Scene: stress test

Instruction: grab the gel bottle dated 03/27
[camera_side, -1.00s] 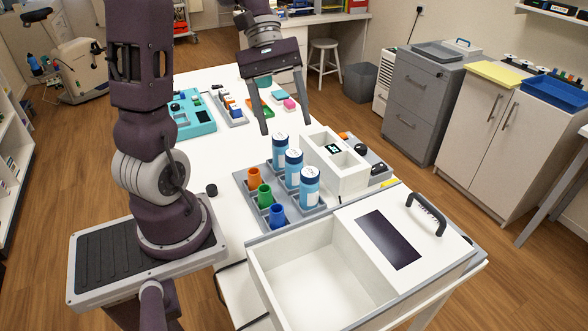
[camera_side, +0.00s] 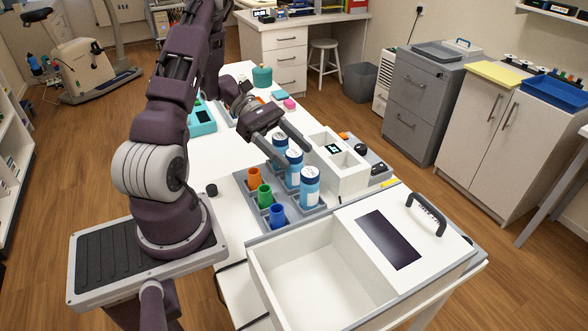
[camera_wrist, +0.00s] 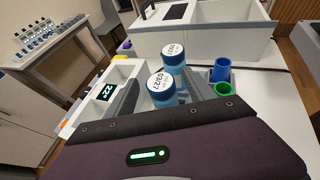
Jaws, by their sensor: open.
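Contact cannot be told.
Orange (camera_side: 254,177), green (camera_side: 264,195) and blue (camera_side: 277,215) cups stand left of the bottles. A white box with a display (camera_side: 346,180) is close on their right. A large white bin (camera_side: 300,285) lies in front.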

